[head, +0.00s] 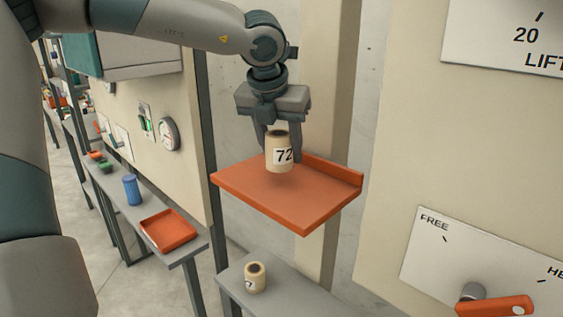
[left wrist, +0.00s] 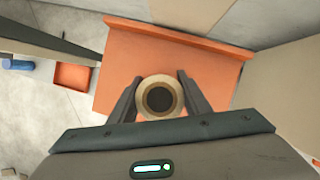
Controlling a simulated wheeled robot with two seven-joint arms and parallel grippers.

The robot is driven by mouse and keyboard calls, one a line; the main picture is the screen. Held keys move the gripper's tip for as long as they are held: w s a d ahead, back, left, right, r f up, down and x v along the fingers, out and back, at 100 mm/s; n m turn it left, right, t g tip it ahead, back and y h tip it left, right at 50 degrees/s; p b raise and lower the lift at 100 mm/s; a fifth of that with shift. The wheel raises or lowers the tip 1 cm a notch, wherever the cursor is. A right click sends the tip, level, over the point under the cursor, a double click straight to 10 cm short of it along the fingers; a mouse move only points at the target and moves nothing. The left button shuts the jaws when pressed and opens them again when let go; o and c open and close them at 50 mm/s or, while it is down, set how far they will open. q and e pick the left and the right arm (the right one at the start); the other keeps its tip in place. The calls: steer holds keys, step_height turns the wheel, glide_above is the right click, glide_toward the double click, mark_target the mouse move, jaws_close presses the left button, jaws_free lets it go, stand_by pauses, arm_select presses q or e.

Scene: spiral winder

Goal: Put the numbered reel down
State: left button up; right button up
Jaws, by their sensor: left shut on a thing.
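A cream reel (head: 279,154) with a dark open top and a label reading 72 is upright between the fingers of my left gripper (head: 281,150). The gripper comes down from above and is shut on it. The reel is over an orange shelf (head: 245,192) with a raised back lip; whether its base touches the shelf I cannot tell. In the left wrist view the reel (left wrist: 160,98) shows end-on between the two fingers, with the orange shelf (left wrist: 125,60) below. My right gripper is not in view.
A smaller reel (head: 255,278), its label partly seen, stands on a grey bench below the shelf. An orange tray (head: 168,231) and a blue cylinder (head: 132,190) are on a bench at left. A lever (head: 494,306) with a FREE plate is at lower right. The shelf around the held reel is clear.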

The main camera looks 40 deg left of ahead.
mark_target(282, 163)
arm_select(q)
step_height(282, 163, down, 3)
steer(key=shift+r+p, duration=0.1)
steer(key=shift+p, duration=0.55)
steer(key=shift+f, duration=0.35)
steer(key=shift+f+b, duration=0.15)
steer(key=shift+b, duration=0.2)
steer(key=o, duration=1.1)
